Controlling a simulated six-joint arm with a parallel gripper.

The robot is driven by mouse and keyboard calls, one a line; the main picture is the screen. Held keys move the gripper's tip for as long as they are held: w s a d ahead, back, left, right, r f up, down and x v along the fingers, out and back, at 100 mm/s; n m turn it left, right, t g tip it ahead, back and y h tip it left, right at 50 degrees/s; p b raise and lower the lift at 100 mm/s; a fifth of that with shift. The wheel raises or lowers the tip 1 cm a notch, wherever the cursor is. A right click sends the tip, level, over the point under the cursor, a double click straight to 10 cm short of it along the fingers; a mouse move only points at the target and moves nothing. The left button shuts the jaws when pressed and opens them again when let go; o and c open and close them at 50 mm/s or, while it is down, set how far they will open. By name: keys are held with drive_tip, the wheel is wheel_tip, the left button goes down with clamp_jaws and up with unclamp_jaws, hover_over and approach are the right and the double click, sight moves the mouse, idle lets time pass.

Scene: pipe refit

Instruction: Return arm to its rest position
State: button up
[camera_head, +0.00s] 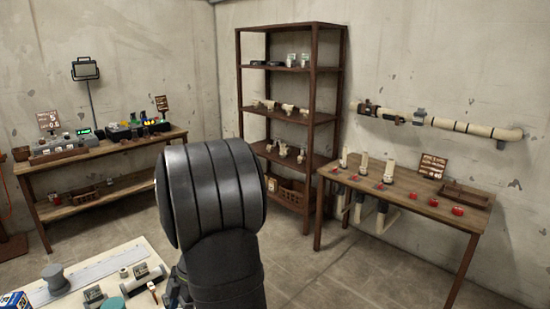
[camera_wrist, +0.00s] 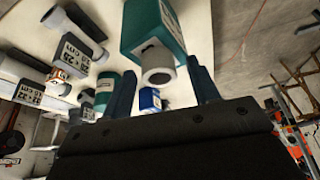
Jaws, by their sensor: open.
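In the wrist view the two dark blue fingers of my gripper (camera_wrist: 160,75) stand wide apart and are open. A teal block (camera_wrist: 152,30) with a pale, grey-rimmed round end shows beyond and between them; I cannot tell whether the fingers touch it. In the head view my dark arm fills the lower middle and hides my gripper's tips. My arm is bent over the right side of the white work table (camera_head: 100,262).
Labelled blocks (camera_wrist: 72,55) and a blue item (camera_wrist: 149,99) lie near the fingers. A grey spool (camera_head: 55,279) stands on the white table. Beyond are a left bench (camera_head: 110,150), a tall shelf (camera_head: 292,75), and a right table (camera_head: 405,190) with pipes. Bare floor lies between.

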drive_tip(key=shift+r, duration=2)
drive_tip(key=shift+f, duration=0.1)
